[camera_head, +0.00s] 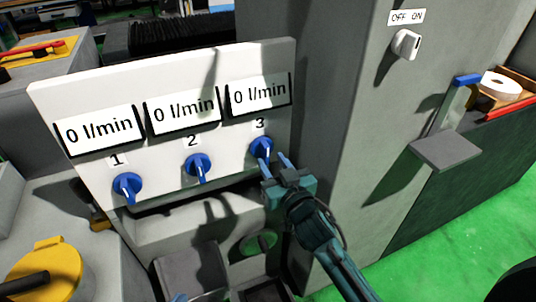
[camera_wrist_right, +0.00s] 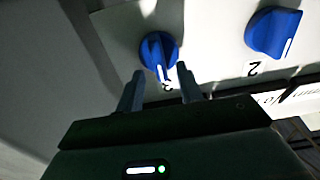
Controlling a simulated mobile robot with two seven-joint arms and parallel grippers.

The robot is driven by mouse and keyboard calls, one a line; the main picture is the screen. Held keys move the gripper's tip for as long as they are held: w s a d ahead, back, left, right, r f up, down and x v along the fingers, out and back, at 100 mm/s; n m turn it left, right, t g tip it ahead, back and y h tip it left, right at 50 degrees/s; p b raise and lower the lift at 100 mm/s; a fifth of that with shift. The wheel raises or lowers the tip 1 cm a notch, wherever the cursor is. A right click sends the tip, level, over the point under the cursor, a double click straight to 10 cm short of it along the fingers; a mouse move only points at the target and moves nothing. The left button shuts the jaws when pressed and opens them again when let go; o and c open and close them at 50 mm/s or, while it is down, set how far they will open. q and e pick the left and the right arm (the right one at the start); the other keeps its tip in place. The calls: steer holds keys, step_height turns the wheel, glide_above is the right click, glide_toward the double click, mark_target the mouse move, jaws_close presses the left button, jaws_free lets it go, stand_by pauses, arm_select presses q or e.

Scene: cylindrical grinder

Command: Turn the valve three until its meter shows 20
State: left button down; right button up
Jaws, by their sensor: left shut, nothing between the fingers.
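Valve three (camera_head: 261,147) is a blue knob with a white mark, under the label 3 on the white panel (camera_head: 232,183). Its meter (camera_head: 259,95) reads 0 l/min. My right gripper (camera_head: 275,163) is in front of valve three, with its fingers pointing at it. In the right wrist view, the fingers of my right gripper (camera_wrist_right: 160,88) are spread apart, and valve three (camera_wrist_right: 158,52) shows between and beyond their tips. I cannot tell whether they touch it. My left gripper is not in view.
Valve two (camera_head: 198,167) and valve one (camera_head: 127,188) are to the left, and their meters also read 0 l/min. A grey machine column (camera_head: 345,110) with an OFF/ON switch (camera_head: 406,44) stands right of the panel. A yellow cap (camera_head: 45,270) is at lower left.

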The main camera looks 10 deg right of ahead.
mark_target(268, 155)
steer(key=shift+w+a, duration=0.15)
steer(key=shift+w, duration=0.7)
steer(key=shift+w+a, duration=0.15)
steer(key=shift+w, duration=0.65)
jaws_close()
